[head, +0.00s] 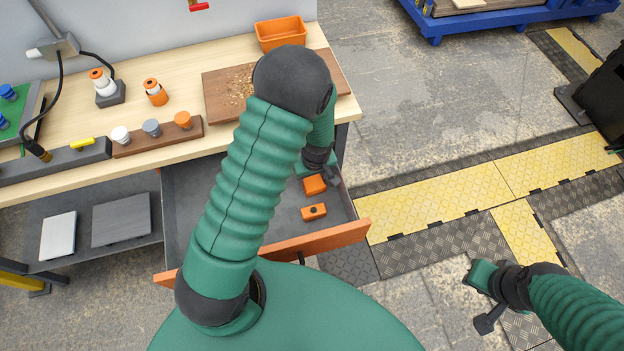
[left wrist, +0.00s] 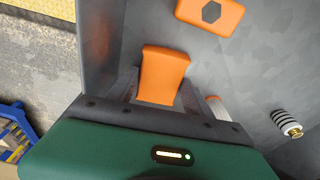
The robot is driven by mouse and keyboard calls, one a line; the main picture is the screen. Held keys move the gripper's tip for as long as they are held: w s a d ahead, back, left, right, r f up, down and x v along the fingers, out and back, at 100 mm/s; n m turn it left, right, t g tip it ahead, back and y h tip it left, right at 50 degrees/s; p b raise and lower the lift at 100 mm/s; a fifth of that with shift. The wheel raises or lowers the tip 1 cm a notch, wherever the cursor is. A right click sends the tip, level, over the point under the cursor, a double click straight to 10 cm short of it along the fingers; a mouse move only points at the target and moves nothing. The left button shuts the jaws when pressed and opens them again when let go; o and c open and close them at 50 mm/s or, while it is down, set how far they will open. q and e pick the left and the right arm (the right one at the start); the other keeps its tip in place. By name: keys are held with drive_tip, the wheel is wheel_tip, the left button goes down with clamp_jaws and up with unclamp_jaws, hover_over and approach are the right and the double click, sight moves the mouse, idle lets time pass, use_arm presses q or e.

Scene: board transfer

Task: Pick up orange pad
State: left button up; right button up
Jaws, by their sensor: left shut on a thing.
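An orange pad (left wrist: 162,75) stands between the fingers of my left gripper (left wrist: 168,92) in the left wrist view, with its lower end hidden by the gripper. In the head view the pad (head: 314,185) lies inside the open grey drawer (head: 190,200), towards its right side. My left gripper (head: 322,178) reaches down into the drawer from above and is shut on the pad. Part of it is hidden by my arm. My right gripper (head: 485,295) hangs over the floor at the lower right, far from the drawer; its finger opening is unclear.
A second orange block (head: 314,212) with a dark hexagonal mark lies close by in the drawer. The orange drawer front (head: 335,235) stands nearest me. A striped cylinder (left wrist: 287,124) lies in the drawer. The tabletop (head: 210,55) above carries a wooden board (head: 222,85) and an orange bin (head: 281,33).

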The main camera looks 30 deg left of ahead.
sight(312, 179)
use_arm(q)
drive_tip(key=c, duration=0.5)
drive_tip(key=shift+r, duration=0.1)
wheel_tip(312, 179, up, 10)
drive_tip(key=shift+f+p, duration=0.1)
drive_tip(key=shift+p, duration=0.55)
